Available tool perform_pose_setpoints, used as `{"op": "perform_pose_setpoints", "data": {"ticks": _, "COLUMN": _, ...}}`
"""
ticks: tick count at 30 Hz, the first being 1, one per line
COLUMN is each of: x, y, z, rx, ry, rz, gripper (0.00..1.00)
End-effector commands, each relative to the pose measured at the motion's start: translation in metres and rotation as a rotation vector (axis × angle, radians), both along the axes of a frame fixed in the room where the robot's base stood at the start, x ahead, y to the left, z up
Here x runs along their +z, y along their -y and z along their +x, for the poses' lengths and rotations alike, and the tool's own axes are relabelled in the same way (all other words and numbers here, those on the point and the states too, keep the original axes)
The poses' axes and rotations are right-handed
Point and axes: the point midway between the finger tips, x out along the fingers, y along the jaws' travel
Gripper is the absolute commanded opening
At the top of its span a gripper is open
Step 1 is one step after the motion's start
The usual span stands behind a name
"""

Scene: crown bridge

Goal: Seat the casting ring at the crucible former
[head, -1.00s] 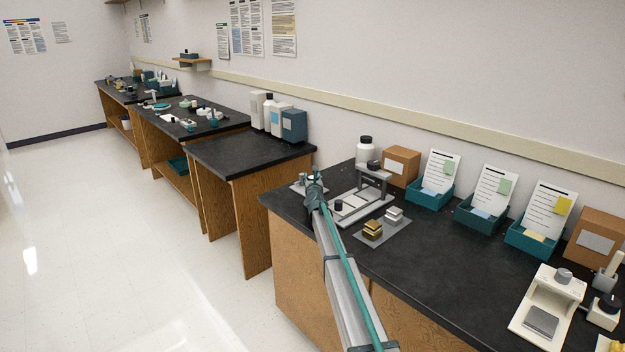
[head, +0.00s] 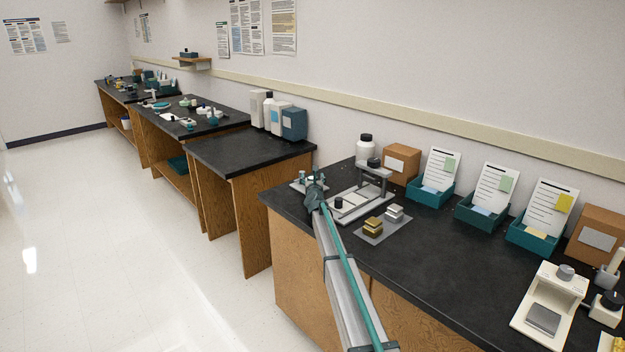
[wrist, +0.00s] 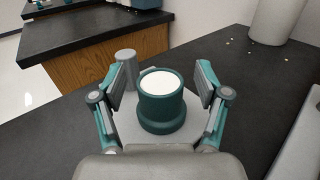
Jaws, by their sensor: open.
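A teal round piece with a white top (wrist: 162,88) and a wider teal foot stands upright on a pale grey plate (wrist: 196,128) in the wrist view. I take it for the casting ring at the crucible former; I cannot tell where one ends and the other begins. My gripper (wrist: 166,76) is open, with one finger on each side of this piece and visible gaps to it. A grey cylinder (wrist: 125,70) stands behind the left finger, partly hidden. In the head view my gripper (head: 315,186) is over the bench's far left end and hides most of the plate.
A grey-framed stand (head: 372,178) is right of my gripper, with gold blocks (head: 373,225) and silver blocks (head: 394,213) on a grey mat in front. A white bottle (head: 363,148) stands behind. Bare black benchtop (head: 440,255) lies to the right.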

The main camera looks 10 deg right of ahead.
Motion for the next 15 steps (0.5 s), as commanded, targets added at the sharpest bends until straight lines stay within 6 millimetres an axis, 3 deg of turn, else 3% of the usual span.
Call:
{"op": "perform_pose_setpoints", "data": {"ticks": 8, "x": -0.001, "y": 0.0, "z": -0.006, "rx": 0.0, "ry": -0.001, "rz": 0.0, "gripper": 0.74}}
{"op": "perform_pose_setpoints", "data": {"ticks": 15, "x": 0.0, "y": -0.002, "z": -0.036, "rx": 0.0, "ry": -0.001, "rz": 0.0, "gripper": 0.74}}
